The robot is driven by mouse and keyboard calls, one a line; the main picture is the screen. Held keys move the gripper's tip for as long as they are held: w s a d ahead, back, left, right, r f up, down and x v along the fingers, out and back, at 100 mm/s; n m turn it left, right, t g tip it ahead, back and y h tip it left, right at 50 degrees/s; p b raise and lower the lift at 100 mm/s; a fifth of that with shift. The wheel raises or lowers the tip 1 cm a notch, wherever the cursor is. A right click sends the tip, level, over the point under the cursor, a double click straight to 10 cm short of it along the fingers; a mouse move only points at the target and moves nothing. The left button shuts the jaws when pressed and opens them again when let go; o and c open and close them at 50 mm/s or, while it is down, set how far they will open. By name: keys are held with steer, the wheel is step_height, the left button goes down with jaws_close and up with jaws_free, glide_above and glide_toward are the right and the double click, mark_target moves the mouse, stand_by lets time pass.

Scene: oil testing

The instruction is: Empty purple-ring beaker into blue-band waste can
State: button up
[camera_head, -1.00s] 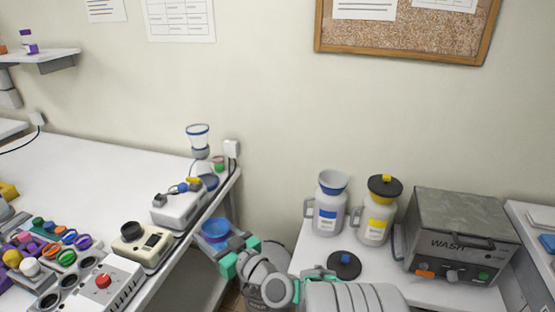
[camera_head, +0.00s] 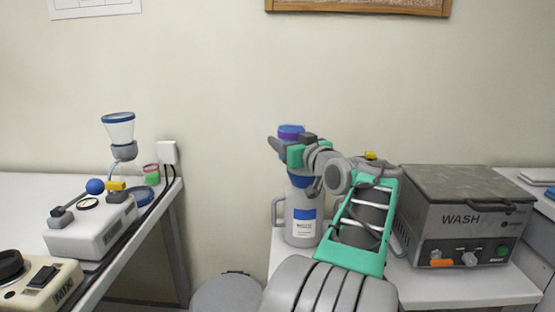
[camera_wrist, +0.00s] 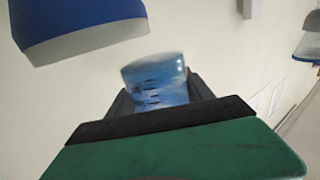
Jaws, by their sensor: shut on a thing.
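My gripper (camera_head: 288,142) is shut on the beaker (camera_head: 291,131), which shows a purple-blue upper part above the fingers. The beaker also shows in the wrist view (camera_wrist: 155,80), with blue contents and dark graduation marks. In the head view it looks roughly upright, just above the blue-band waste can (camera_head: 303,222). The can is white with a blue label, a side handle and a blue-rimmed funnel top, partly hidden by my wrist. A large blue and grey shape at the wrist view's upper left (camera_wrist: 75,30) is probably the funnel. No pouring is visible.
A grey WASH box (camera_head: 460,228) stands right of my arm. My arm hides most of the yellow-band can, leaving its yellow knob (camera_head: 370,155). A grey round bin (camera_head: 227,292) fills the gap between the tables. A filter funnel stand (camera_head: 118,130) is on the left bench.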

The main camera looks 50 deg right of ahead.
steer(key=shift+d+r, duration=0.1)
steer(key=shift+r, duration=0.1)
steer(key=shift+r+m+p, duration=0.1)
steer(key=shift+m+p, duration=0.2)
steer(key=shift+p, duration=0.3)
steer(key=shift+a, duration=0.2)
steer(key=shift+w+a+f+m+p, duration=0.15)
steer(key=shift+a+m+p, duration=0.1)
steer(key=shift+m+p, duration=0.85)
steer(key=shift+w+a+f+m+p, duration=0.1)
steer(key=shift+a+m+p, duration=0.35)
steer(key=shift+p, duration=1)
steer(key=shift+w+a+f+m+p, duration=0.1)
steer(key=shift+f+m+p, duration=0.05)
steer(key=shift+m+p, duration=1)
steer(key=shift+a+f+m+p, duration=0.15)
steer(key=shift+m+p, duration=0.9)
steer(key=shift+p, duration=0.9)
steer(key=shift+a+r+m+p, duration=0.1)
steer(key=shift+m+p, duration=0.95)
steer(key=shift+p, duration=0.9)
steer(key=shift+m+p, duration=1.4)
steer(key=shift+p, duration=0.65)
steer(key=shift+d+m+p, duration=0.15)
steer(key=shift+m+p, duration=0.35)
steer(key=shift+p, duration=0.3)
